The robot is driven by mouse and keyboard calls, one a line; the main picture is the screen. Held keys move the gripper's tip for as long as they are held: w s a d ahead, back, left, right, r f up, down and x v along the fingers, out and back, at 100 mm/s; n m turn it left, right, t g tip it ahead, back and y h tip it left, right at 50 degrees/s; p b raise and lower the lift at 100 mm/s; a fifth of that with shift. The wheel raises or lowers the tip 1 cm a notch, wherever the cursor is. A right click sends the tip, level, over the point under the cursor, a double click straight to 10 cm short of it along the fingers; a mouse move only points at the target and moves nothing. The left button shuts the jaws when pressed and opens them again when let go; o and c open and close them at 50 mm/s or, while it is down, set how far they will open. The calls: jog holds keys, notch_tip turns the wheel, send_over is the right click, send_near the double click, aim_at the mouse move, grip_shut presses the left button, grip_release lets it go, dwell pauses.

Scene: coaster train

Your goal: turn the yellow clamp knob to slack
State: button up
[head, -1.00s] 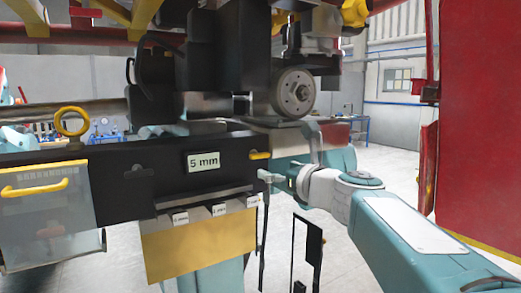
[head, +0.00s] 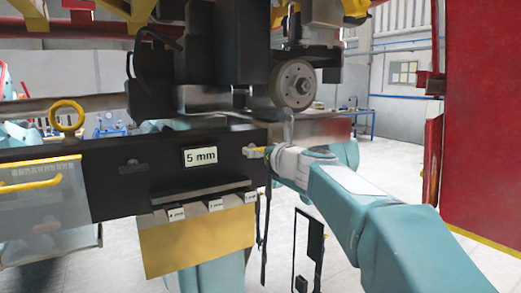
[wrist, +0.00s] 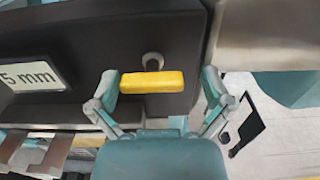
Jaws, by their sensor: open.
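The yellow clamp knob (wrist: 152,82) is a flat bar lying level in the wrist view, on the dark panel just right of the 5 mm label (wrist: 32,76). A round grey fitting shows just above it. In the head view the knob (head: 253,152) sits at the panel's right end, partly hidden by my gripper (head: 268,154). In the wrist view my gripper (wrist: 160,80) is open, with one finger left and one right of the knob. The left finger is close to the bar's left end; the gap at the right is wider. I cannot tell whether either finger touches.
A grey wheel (head: 293,86) and dark machine housing stand above the panel. Small labelled blocks (head: 214,205) and a yellow plate (head: 197,243) hang below it. A clear guard with a yellow handle (head: 38,183) is at left. A red panel (head: 487,120) stands at right.

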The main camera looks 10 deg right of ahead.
jog(key=shift+a, duration=0.55)
jog(key=c, duration=0.8)
jog(key=shift+c, duration=1)
jog(key=shift+d, duration=0.25)
